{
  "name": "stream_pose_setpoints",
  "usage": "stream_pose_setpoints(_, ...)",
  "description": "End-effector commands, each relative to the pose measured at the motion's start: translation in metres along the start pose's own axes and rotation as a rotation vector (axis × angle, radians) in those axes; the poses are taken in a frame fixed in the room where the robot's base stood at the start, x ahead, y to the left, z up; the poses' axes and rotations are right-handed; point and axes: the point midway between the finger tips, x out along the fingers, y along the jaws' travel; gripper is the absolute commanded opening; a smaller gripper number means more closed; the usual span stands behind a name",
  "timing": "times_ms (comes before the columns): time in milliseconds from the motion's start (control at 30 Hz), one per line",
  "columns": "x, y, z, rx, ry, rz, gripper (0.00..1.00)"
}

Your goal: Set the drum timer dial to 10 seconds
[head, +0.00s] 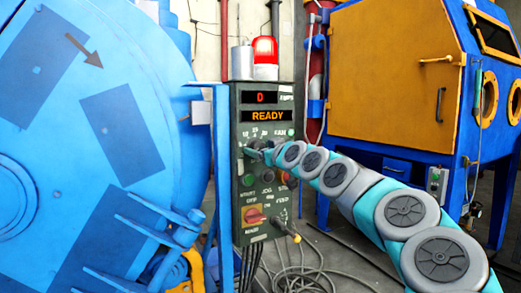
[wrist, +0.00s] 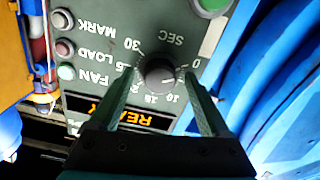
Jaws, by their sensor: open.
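The timer dial (wrist: 160,73) is a dark round knob on the grey-green control panel (head: 238,196), with a scale marked SEC running from 0 to 30. Its white pointer line seems to point between the 0 and the 10 marks; the exact setting is hard to read. My gripper (wrist: 160,74) is open, with one finger on each side of the knob; I cannot tell whether either touches it. In the head view, my gripper (head: 257,152) reaches the panel from the right and largely hides the dial.
The panel's displays read 0 (head: 260,97) and READY (head: 267,116). A red switch (head: 254,215) and a yellow-tipped lever (head: 287,231) are lower. The blue drum (head: 60,130) stands close left.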

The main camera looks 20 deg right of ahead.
Motion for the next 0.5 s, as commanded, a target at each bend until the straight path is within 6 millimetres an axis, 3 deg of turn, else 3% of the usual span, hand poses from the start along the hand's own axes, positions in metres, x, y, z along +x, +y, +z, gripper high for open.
stream_pose_setpoints(300, 0.0022, 0.0000, 0.0001, 0.000, 0.000, 0.000, 0.80)
stream_pose_setpoints(500, 0.0022, 0.0001, 0.0001, 0.000, 0.000, 0.000, 0.59)
